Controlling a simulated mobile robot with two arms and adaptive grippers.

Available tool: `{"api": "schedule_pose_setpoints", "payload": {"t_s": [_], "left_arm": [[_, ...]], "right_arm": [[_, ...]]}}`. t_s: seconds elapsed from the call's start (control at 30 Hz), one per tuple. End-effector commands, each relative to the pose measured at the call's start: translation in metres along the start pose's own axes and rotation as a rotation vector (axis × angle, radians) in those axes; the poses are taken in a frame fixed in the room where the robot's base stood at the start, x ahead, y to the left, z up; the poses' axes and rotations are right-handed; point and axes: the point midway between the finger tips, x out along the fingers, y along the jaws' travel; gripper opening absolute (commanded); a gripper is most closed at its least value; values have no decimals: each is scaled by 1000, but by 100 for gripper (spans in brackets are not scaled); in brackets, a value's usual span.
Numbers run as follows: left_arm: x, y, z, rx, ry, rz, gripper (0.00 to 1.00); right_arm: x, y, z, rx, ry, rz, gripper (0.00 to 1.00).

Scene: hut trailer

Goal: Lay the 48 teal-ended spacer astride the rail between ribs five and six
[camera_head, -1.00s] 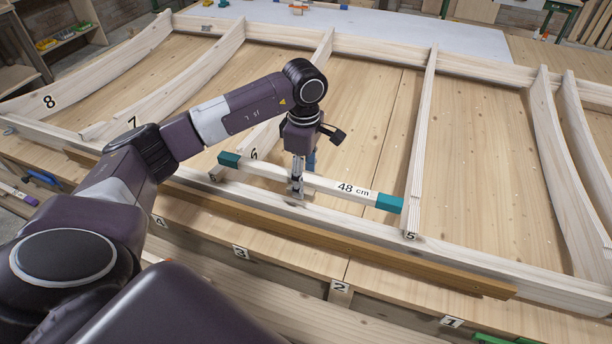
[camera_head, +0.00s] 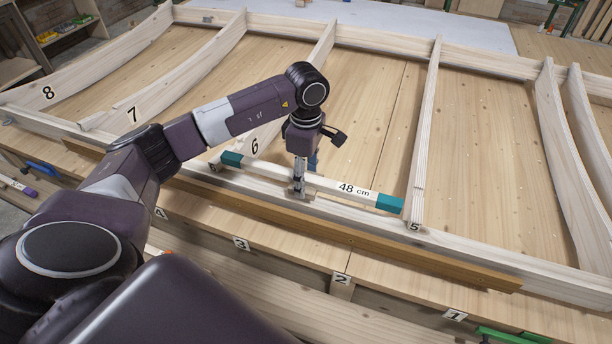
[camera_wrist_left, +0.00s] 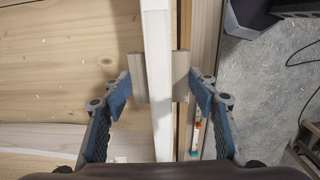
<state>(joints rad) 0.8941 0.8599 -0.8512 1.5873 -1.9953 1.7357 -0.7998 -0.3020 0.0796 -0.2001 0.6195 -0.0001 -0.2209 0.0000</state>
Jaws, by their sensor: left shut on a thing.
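The 48 cm spacer (camera_head: 335,185) is a pale bar with teal ends (camera_head: 389,203). My left gripper (camera_head: 299,188) is shut on its middle from above. It lies along the front rail (camera_head: 345,213), between rib six (camera_head: 262,136) and rib five (camera_head: 419,185). Its right end is close to rib five; its left end overlaps the foot of rib six in the picture. I cannot tell whether it touches the rail. In the left wrist view the spacer (camera_wrist_left: 160,125) runs between the fingers, with small plain wood pieces (camera_wrist_left: 138,78) on both sides. My right gripper is not in view.
A brown batten (camera_head: 340,238) lies along the rail's near side. Number tags (camera_head: 341,279) mark the nearer timber. More ribs stand left (camera_head: 185,80) and right (camera_head: 565,165). The wooden panel (camera_head: 370,110) between ribs five and six is clear behind the spacer.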

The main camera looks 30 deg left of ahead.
Motion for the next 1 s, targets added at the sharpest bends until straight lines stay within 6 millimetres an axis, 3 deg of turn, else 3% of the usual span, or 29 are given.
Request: {"api": "schedule_pose_setpoints", "payload": {"t_s": [1.0], "left_arm": [[26,0,0,0,0,1,10]], "right_arm": [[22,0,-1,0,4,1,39]]}}
